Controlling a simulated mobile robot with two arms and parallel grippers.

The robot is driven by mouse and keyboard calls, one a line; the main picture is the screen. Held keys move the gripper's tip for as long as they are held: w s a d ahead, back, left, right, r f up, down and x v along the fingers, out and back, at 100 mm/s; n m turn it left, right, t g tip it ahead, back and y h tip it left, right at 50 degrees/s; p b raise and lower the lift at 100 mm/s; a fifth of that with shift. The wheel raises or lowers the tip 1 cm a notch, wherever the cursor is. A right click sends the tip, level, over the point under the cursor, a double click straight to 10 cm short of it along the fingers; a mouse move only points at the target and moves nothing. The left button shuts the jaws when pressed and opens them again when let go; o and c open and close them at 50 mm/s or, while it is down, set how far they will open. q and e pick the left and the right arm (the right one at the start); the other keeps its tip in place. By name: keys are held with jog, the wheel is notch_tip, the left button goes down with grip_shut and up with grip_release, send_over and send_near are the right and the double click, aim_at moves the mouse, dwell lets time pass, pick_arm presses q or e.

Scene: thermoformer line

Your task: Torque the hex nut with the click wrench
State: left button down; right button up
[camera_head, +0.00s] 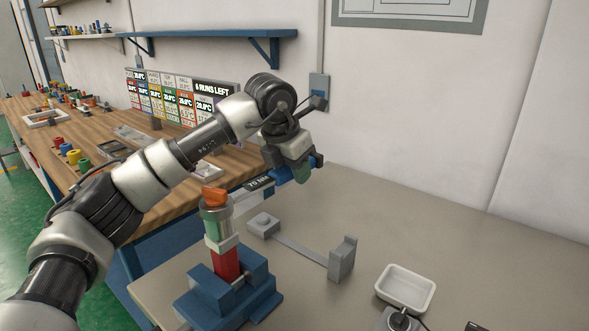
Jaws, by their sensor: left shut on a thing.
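My left gripper (298,171) is shut on the blue handle of the click wrench (258,184), which carries a dark label reading 70 NM. The wrench runs down and left from the gripper toward the top of an upright post (226,262) with silver, green and red bands. An orange piece (214,196), perhaps the hex nut, sits on top of the post. I cannot tell whether the wrench head is seated on it. The post stands in a blue clamp fixture (234,297) on the grey table. My right gripper is not in view.
A grey two-post rest (300,250) stands empty on the table right of the fixture. A white tray (404,287) lies farther right. A wooden bench (90,135) with a sign board (185,100) and small coloured parts stands behind, under a blue shelf (215,34).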

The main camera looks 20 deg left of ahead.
pick_arm(q)
jog(key=shift+s+d+m+h, duration=0.15)
jog(key=shift+s+d+m, duration=0.3)
jog(key=shift+d, duration=0.25)
jog(key=shift+s+d+m+h, duration=0.15)
jog(key=shift+s+d+m, duration=0.15)
jog(key=shift+d+m, duration=0.3)
jog(key=shift+d, duration=0.15)
jog(key=shift+m+g, duration=0.3)
jog(key=shift+m, duration=0.05)
jog(key=shift+s+d+r+p, duration=0.15)
jog(key=shift+r+p, duration=0.5)
jog(key=shift+r, duration=0.2)
jog(key=shift+s+d+r+p, duration=0.15)
jog(key=shift+d+r+p, duration=0.05)
jog(key=shift+r+p, duration=0.55)
jog(key=shift+s+d+r+p, duration=0.15)
jog(key=shift+r+p, duration=0.4)
jog(key=shift+r, duration=0.5)
